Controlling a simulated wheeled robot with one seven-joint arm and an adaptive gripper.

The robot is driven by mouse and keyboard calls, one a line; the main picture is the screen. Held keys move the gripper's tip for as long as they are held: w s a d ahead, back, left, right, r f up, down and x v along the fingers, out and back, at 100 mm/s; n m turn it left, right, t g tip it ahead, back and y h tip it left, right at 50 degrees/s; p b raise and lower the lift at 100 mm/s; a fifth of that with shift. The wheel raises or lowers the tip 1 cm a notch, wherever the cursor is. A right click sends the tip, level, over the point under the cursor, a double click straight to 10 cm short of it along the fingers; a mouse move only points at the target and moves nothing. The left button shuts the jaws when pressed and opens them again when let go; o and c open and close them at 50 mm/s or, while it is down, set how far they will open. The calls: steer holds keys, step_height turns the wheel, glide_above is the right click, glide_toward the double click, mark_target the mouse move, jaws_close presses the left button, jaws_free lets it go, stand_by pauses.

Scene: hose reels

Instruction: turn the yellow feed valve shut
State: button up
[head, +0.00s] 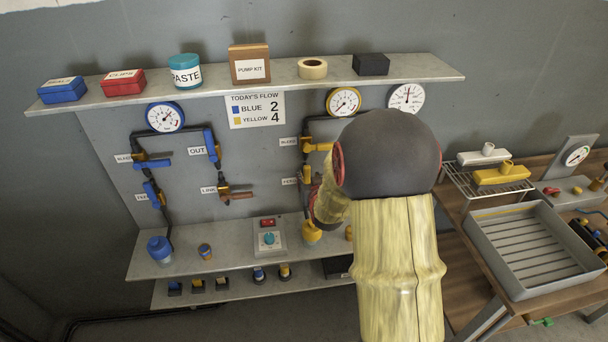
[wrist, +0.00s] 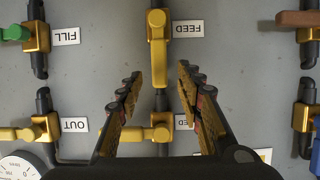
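The yellow feed valve (wrist: 158,22) is in the upper middle of the wrist view, beside an upside-down FEED label (wrist: 189,29). Its yellow handle (wrist: 159,60) lies in line with the black pipe. My gripper (wrist: 158,76) is open, one finger on each side of the handle's free end, with gaps on both sides. I cannot tell whether the fingertips reach the handle's depth. A second yellow-handled valve (wrist: 155,133), its label partly hidden by a finger, sits between the fingers lower down. In the head view my arm mostly hides the feed valve near its label (head: 290,181).
Other valves flank the gripper, including FILL with a green handle (wrist: 16,33) and OUT with a yellow handle (wrist: 20,134). A shelf (head: 225,85) with boxes runs above the panel. A grey tray (head: 508,282) stands on the bench at right.

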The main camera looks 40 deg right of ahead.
mark_target(308, 174)
steer(key=b+x, duration=0.1)
steer(key=x, duration=0.5)
steer(key=shift+s, duration=0.1)
steer(key=shift+c, duration=1.1)
jaws_close()
